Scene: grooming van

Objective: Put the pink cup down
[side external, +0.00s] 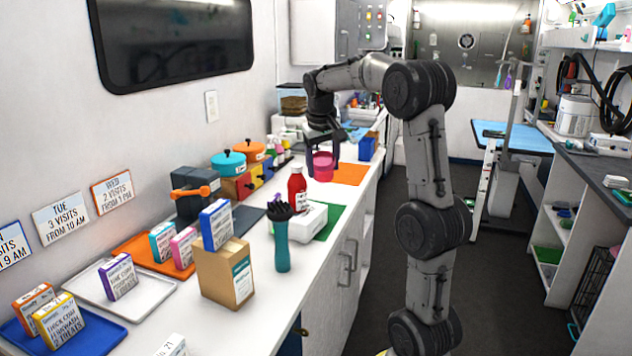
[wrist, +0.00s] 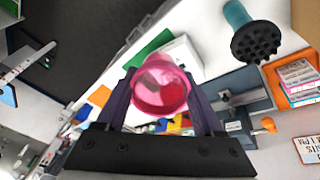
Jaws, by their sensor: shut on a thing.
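The pink cup (side external: 323,166) is between the fingers of my gripper (side external: 324,160), over the far part of the white counter near an orange mat (side external: 350,174). In the wrist view the see-through pink cup (wrist: 160,88) sits between the two dark fingers of my gripper (wrist: 162,105), which are shut on it. I look at its round open rim there. I cannot tell whether the cup's base touches the counter or mat.
A red bottle (side external: 297,188), a white box (side external: 306,217) on a green mat (side external: 331,222) and a teal brush (side external: 281,245) stand nearer on the counter. A blue box (side external: 367,148) stands behind the orange mat. Teal and orange pots (side external: 228,163) stand left.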

